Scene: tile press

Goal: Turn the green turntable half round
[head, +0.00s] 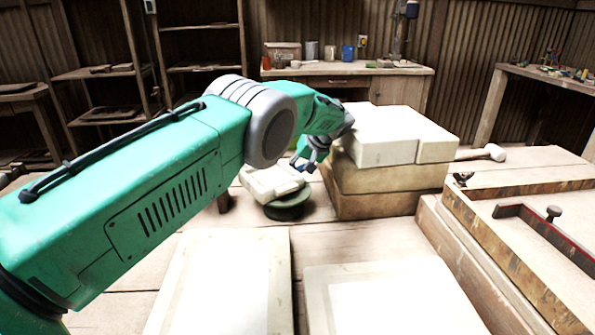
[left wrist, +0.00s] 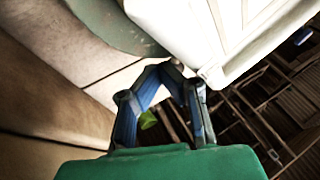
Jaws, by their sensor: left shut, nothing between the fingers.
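The green turntable (head: 289,211) is a dark green disc on the workbench, left of the stacked blocks. A white stepped block (head: 262,184) lies on it and hides much of its top. In the left wrist view the turntable's rim (left wrist: 115,25) shows at the top, with the white block (left wrist: 190,28) beside it. My left gripper (head: 305,166) is at the block's upper right end, above the turntable. In the left wrist view its blue fingers (left wrist: 162,70) converge at the tips, shut and empty, close to the block's edge. Contact cannot be told. My right gripper is not in view.
Stacked tan and white blocks (head: 385,182) stand close to the right of the turntable. A white-headed mallet (head: 490,153) lies behind them. Two pale slabs (head: 222,285) lie in front. A wooden frame (head: 505,235) fills the right side. Shelves and a back bench are farther away.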

